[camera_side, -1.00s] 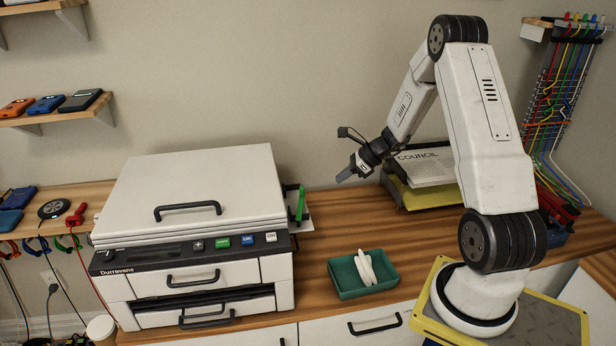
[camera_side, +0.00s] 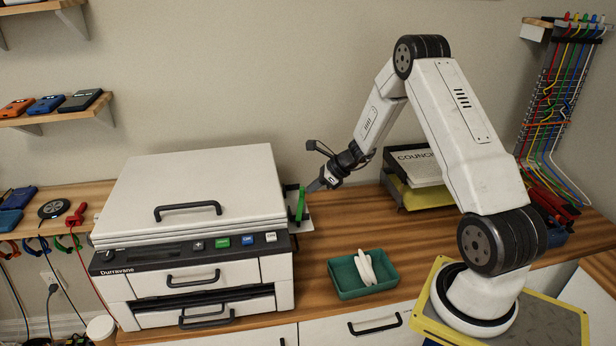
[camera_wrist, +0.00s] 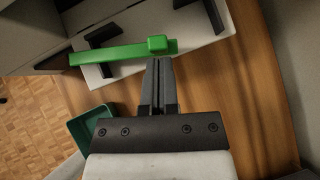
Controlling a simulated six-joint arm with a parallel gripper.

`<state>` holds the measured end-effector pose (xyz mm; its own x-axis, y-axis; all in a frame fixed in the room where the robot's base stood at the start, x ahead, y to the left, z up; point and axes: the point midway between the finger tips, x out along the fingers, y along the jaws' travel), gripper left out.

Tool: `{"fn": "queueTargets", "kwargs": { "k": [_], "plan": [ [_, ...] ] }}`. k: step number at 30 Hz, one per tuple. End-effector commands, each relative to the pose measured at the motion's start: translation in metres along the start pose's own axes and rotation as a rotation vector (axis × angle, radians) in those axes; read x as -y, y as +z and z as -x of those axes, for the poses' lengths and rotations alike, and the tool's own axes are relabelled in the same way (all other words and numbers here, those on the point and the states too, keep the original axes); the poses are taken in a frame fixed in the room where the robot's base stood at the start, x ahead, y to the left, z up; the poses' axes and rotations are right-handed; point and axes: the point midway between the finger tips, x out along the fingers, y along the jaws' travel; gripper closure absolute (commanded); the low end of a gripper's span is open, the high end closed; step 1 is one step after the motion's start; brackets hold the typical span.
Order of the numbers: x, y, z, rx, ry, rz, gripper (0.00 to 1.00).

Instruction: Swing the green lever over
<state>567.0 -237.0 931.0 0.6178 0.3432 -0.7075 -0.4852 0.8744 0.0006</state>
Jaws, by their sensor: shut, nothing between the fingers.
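The green lever (camera_side: 300,205) is on the right side of the white printer-like machine (camera_side: 195,200), standing roughly upright in the side view. In the wrist view the green lever (camera_wrist: 120,52) is a long bar with a square knob at its right end, over a white plate with black brackets. My gripper (camera_side: 315,186) is shut and empty, just right of the lever in the side view. In the wrist view the fingertips of my gripper (camera_wrist: 160,65) are close below the knob end. I cannot tell whether they touch it.
A green tray (camera_side: 345,292) with white pieces in it sits on the wooden desk in front of my arm. A paper stack (camera_side: 413,170) on a yellow-edged stand is at the back. Bare desk (camera_side: 330,220) lies between the machine and the tray.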

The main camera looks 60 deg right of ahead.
Motion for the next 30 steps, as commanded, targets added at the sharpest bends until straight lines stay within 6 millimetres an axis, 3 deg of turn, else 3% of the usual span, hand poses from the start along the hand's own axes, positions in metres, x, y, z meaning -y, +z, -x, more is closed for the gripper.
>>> {"fn": "queueTargets", "kwargs": {
  "k": [30],
  "plan": [
    [0.005, 0.023, -0.023, 0.001, 0.146, 0.146, 1.00]
  ]
}}
